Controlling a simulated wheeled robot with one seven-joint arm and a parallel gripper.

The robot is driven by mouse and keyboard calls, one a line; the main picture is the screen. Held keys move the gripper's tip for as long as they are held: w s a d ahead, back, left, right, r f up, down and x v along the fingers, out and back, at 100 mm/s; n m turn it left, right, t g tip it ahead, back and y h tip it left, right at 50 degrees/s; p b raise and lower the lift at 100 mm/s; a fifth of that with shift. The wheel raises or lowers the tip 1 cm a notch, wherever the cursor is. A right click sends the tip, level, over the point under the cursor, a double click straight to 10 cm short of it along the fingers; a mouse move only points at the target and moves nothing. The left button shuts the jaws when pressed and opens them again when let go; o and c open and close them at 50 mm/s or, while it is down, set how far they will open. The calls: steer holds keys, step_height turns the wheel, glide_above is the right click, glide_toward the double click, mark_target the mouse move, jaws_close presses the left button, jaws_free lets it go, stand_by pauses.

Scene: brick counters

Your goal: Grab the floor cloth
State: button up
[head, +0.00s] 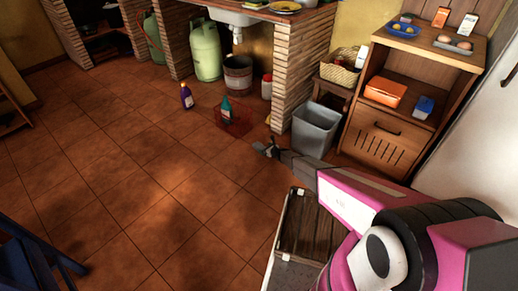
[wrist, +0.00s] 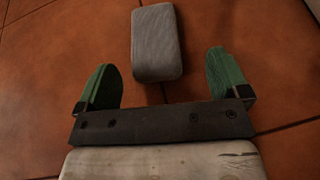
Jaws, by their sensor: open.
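A red cloth (head: 232,122) lies flat on the tiled floor in front of the counter in the head view. A teal bottle (head: 226,108) stands on it. My gripper (head: 264,148) is on the near right side of the cloth, apart from it in the picture; its height above the floor is hard to tell. In the wrist view my gripper (wrist: 163,82) has its two green fingers spread wide. A grey rounded block (wrist: 157,42) shows beyond and partly between the fingers; I cannot tell what it is. The red cloth is not seen in the wrist view.
A purple bottle (head: 186,96) stands on the floor left of the cloth. A grey bin (head: 315,128), a brick pillar (head: 297,75) and a wooden cabinet (head: 385,135) stand at the right. A metal bucket (head: 238,76) is behind.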

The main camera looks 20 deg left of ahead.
mark_target(261, 147)
steer(key=shift+s+a+x, duration=0.1)
steer(key=shift+s+x, duration=0.05)
steer(key=shift+x, duration=1.2)
steer(key=shift+s+a+x, duration=0.1)
steer(key=shift+s+x, duration=0.05)
steer(key=shift+x, duration=1.25)
steer(key=shift+r, duration=0.1)
steer(key=c, duration=1)
